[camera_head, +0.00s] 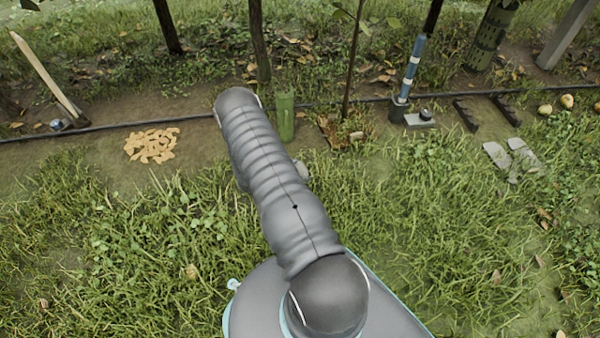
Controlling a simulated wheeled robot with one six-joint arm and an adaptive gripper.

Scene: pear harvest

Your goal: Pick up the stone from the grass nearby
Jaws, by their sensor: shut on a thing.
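My arm, in a ribbed grey sleeve, reaches up and left from my base across the middle of the head view. Its far end bends down out of sight, and my gripper is hidden behind it, so what the jaws hold does not show. A small pale grey lump (301,169) shows at the right edge of the arm above the grass; I cannot tell whether it is the stone or part of my arm. A small tan lump (191,271) lies in the grass at lower left, either a stone or a leaf.
A dark hose (180,119) crosses behind the grass. Along it are a leaning stake (45,75), a pile of tan pieces (152,145), a green post (286,117), a blue-white tube (412,67), flat grey slabs (522,154) and pears (567,101). Open grass lies left and right.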

